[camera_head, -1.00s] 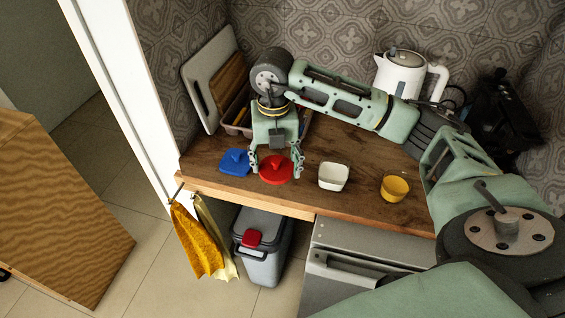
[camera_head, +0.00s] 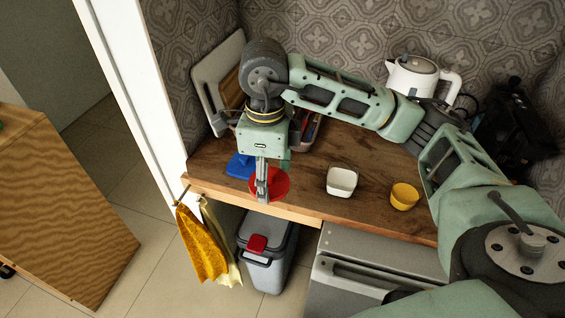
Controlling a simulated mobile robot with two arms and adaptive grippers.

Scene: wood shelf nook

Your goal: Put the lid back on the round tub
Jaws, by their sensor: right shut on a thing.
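A round red lid (camera_head: 279,182) is at the front left of the wooden counter, partly hidden by my right gripper (camera_head: 263,194). My right gripper is shut on it, seen nearly edge-on, pointing down. I cannot tell whether the lid touches the wood. A round yellow tub (camera_head: 404,196) stands open on the right part of the counter, apart from the gripper. A blue lid (camera_head: 239,166) with a raised grip lies just left of and behind the red lid. A white squarish tub (camera_head: 342,181) stands between the red lid and the yellow tub. My left gripper is out of view.
A white kettle (camera_head: 414,78) and a dark appliance stand at the back right. Boards (camera_head: 212,85) lean on the back left wall, with a holder behind my gripper. The counter's front edge (camera_head: 300,215) is close to the lid. Cloths (camera_head: 203,245) and a bin (camera_head: 266,255) are below.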

